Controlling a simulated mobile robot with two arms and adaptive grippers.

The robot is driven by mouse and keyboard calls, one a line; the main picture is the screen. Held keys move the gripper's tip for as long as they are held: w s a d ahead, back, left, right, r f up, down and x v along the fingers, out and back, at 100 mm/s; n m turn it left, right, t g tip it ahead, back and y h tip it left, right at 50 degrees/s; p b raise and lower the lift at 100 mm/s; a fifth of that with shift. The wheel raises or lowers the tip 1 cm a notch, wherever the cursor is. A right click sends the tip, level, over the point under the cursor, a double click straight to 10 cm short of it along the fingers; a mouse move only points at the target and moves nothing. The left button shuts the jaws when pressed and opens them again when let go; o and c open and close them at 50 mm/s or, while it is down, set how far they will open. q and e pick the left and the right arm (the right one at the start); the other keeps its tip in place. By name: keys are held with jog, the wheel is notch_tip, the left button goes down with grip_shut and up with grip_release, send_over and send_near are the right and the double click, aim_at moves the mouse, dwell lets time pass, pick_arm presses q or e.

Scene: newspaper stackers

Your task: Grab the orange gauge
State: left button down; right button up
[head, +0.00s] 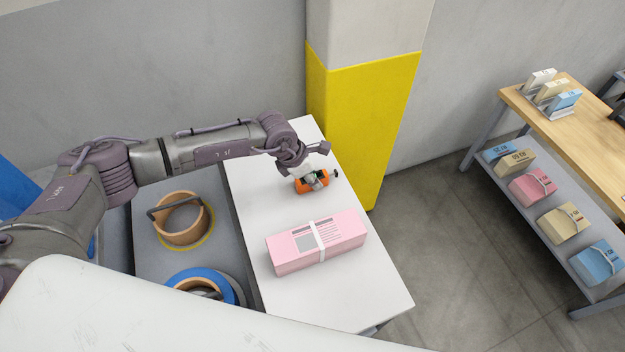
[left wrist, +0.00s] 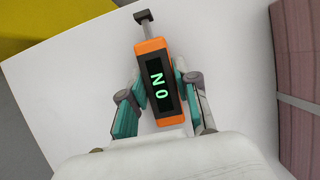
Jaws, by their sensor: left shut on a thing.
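The orange gauge (head: 308,185) is at the far part of the white table in the head view. In the left wrist view the gauge (left wrist: 159,84) has a dark display with green characters and a grey T-shaped end pointing away from the gripper. My left gripper (left wrist: 157,92) is shut on the gauge, with one teal finger at each side of its body. In the head view my left gripper (head: 312,176) hides part of the gauge. I cannot tell whether the gauge touches the table. My right gripper is not in view.
A strapped pink paper bundle (head: 340,238) lies on the white table (head: 375,295) near the gauge. A yellow-and-grey pillar (head: 365,120) stands right behind the table. Brown (head: 180,220) and blue (head: 180,277) round items are at left. A wooden shelf table (head: 585,125) with bundles is at right.

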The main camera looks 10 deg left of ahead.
aim_at(318, 174)
pick_arm(q)
jog(key=shift+r+b, duration=0.3)
jog(key=shift+r, duration=0.15)
notch_tip(318, 174, up, 3)
jog(key=shift+w+f+b, duration=0.1)
jog(key=shift+f+b, duration=0.1)
jog(key=shift+b, duration=0.45)
jog(key=s+d+r+b, duration=0.3)
jog(key=s+d+r, duration=0.3)
jog(key=s, duration=0.4)
jog(key=shift+d+r, duration=0.2)
jog(key=shift+r, duration=0.6)
